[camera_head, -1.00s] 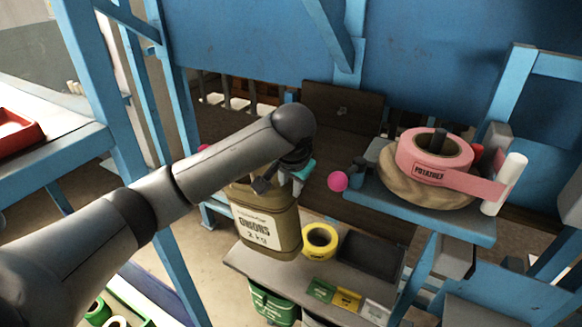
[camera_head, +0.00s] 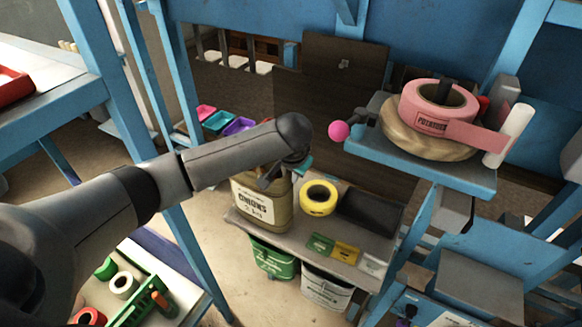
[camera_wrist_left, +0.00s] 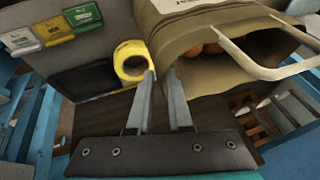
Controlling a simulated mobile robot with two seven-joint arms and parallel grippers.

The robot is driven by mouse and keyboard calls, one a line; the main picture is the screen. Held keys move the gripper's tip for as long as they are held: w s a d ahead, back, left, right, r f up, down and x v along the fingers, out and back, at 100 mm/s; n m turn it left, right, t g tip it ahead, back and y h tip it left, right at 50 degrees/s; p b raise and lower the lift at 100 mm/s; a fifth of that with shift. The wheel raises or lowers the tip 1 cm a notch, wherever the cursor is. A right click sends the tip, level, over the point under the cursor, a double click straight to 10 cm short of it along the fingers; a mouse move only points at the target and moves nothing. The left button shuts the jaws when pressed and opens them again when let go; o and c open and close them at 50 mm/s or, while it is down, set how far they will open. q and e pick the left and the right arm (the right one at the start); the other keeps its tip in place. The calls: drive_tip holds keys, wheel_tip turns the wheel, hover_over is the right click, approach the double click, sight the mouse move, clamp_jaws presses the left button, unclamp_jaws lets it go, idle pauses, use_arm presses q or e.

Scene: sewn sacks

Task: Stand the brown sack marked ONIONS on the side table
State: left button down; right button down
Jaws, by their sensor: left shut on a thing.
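The brown sack marked ONIONS (camera_head: 262,207) is upright in the head view, its white label facing me. It is at the left end of the grey side table (camera_head: 298,240); I cannot tell whether its base touches the top. My left gripper (camera_head: 290,165) is at the sack's upper rim, partly hidden by my arm. In the left wrist view, the fingers (camera_wrist_left: 161,76) are shut on the sack's rim. The sack (camera_wrist_left: 225,62) is open there, with orange-brown onions and a loop handle showing. My right gripper is not in view.
A yellow tape roll (camera_head: 319,199) and dark tray (camera_head: 372,211) sit right of the sack. Coloured cards (camera_head: 346,252) line the table's front edge. Green (camera_head: 272,258) and white (camera_head: 327,289) bins are below. A blue shelf (camera_head: 430,170) with pink tape (camera_head: 437,112) stands upper right.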

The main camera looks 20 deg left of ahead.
use_arm(q)
drive_tip(key=c, duration=1.2)
unclamp_jaws()
drive_tip(key=shift+s+f, duration=0.25)
drive_tip(key=shift+f, duration=0.15)
drive_tip(key=shift+c, duration=0.2)
drive_tip(key=o, duration=0.4)
drive_tip(key=shift+w+r, duration=0.1)
drive_tip(key=shift+o, duration=0.2)
drive_tip(key=shift+r, duration=0.1)
drive_tip(key=p+v, duration=0.1)
drive_tip(key=v, duration=1.1)
drive_tip(key=shift+p, duration=0.3)
drive_tip(key=shift+w+d, duration=0.1)
